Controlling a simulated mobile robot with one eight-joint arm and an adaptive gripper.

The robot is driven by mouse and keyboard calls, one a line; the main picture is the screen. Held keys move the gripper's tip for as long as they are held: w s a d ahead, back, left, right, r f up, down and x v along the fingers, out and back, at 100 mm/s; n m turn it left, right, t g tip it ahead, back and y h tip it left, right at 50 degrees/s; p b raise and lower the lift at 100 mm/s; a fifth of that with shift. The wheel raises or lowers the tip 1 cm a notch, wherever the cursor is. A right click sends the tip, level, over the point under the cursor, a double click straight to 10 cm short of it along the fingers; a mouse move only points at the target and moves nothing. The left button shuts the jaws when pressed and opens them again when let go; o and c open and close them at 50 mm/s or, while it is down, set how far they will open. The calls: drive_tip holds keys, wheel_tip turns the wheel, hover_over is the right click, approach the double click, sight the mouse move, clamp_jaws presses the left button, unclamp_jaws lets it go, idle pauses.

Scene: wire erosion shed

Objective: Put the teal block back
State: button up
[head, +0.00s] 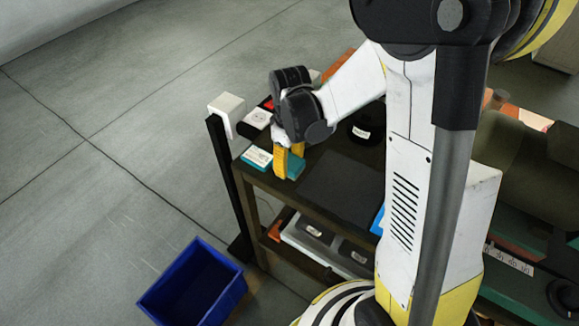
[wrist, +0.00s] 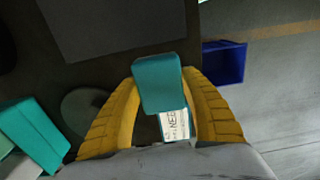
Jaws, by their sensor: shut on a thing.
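The teal block (wrist: 160,82) is between the yellow fingers of my gripper (wrist: 165,105) in the wrist view. A white label with dark print shows at its near end. In the head view my gripper (head: 289,160) points down over the front left part of the shelf unit's dark top (head: 320,160), shut on the teal block (head: 297,168), which is partly hidden by a finger. I cannot tell whether the block touches the top. A second teal piece with a white label (head: 257,157) lies just left of it; a teal piece also shows at the left of the wrist view (wrist: 38,138).
A dark flat mat (head: 335,185) lies bare right of my gripper. Behind are a white-labelled box (head: 258,118) and a black round thing (head: 366,130). A white bracket (head: 228,108) stands at the left corner. A blue bin (head: 192,285) is on the floor.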

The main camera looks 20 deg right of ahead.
drive_tip(key=shift+f, duration=0.65)
drive_tip(key=shift+f, duration=0.15)
drive_tip(key=o, duration=1.1)
